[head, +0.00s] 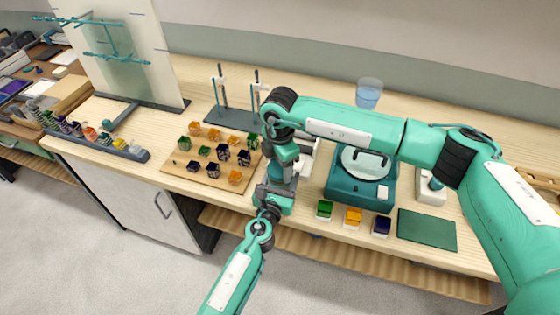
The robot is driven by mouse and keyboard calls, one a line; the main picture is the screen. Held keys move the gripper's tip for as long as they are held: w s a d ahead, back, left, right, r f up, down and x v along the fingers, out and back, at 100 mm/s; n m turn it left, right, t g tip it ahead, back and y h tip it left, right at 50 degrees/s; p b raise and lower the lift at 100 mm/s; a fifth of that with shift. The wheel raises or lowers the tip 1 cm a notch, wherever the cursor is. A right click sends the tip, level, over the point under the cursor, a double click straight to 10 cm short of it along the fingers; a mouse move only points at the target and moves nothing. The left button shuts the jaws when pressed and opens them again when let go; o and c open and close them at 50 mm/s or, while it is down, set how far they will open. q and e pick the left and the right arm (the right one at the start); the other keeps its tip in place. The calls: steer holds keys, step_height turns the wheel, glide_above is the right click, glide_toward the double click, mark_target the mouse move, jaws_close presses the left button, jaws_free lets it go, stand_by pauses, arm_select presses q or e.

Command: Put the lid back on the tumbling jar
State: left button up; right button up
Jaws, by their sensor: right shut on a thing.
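My right arm reaches in from the right, and its wrist bends down at the middle of the bench. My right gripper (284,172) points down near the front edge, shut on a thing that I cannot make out. My left arm comes up from the bottom, and its wrist (260,230) ends close beside the right gripper. The left fingers are too small and overlapped to read. I cannot pick out the tumbling jar or its lid with certainty. A pale object (306,158) shows partly behind the right wrist.
A teal machine (345,190) with a round pale disc stands to the right. Open colour boxes (352,217) and a dark green mat (427,230) line the front edge. A wooden board (205,178) with coloured cubes lies left. A glass beaker (368,93) stands behind.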

steer(key=shift+f, duration=0.4)
steer(key=shift+f, duration=0.6)
